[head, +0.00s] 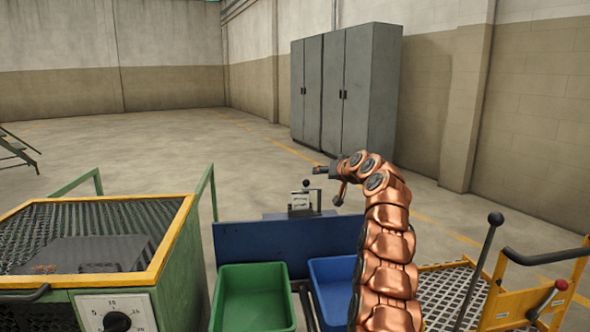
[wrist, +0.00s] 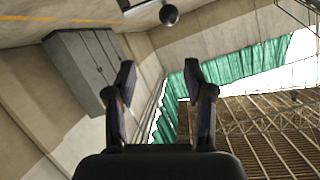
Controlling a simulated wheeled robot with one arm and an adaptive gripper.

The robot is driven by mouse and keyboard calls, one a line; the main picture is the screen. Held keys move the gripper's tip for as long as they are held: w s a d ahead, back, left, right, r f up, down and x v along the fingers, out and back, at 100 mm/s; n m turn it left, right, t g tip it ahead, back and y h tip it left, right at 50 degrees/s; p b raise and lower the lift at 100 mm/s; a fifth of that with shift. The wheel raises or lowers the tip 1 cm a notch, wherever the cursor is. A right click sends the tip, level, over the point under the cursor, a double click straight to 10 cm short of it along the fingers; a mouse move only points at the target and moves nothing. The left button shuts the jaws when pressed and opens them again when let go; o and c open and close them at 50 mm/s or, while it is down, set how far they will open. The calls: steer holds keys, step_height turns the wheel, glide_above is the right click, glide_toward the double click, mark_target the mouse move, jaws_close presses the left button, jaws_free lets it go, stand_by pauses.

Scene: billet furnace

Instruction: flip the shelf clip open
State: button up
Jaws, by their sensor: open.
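The shelf clip (head: 300,201) is a small grey metal fitting on top of the blue shelf panel (head: 285,247) in the head view. A short lever with a black ball knob (head: 306,184) stands up from it. My gripper (head: 328,182) is just to the right of the knob, its dark jaws spread apart and empty. In the wrist view my gripper (wrist: 159,78) is also open, with nothing between the fingers. A black ball on a rod (wrist: 169,15) shows at the top of that view, beyond the fingertips. The clip body is not visible there.
A green bin (head: 252,300) and a blue bin (head: 333,290) sit in front of the panel. A yellow-rimmed mesh-topped unit (head: 186,222) stands left. A yellow cart with levers (head: 520,300) stands right. Grey cabinets (head: 345,85) stand behind; open floor lies between.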

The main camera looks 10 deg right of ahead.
steer(key=s+a+r+g+y+p, duration=0.1)
steer(key=s+a+r+g+p, duration=0.2)
steer(key=s+a, duration=0.3)
steer(key=s+a+r+n+g+y+p, duration=0.1)
steer(key=s+a+r+g+p, duration=0.2)
steer(key=s+a, duration=0.3)
steer(key=shift+s+a+p, duration=0.2)
steer(key=shift+s+p, duration=0.65)
steer(key=shift+s, duration=1.8)
steer(key=shift+c, duration=0.4)
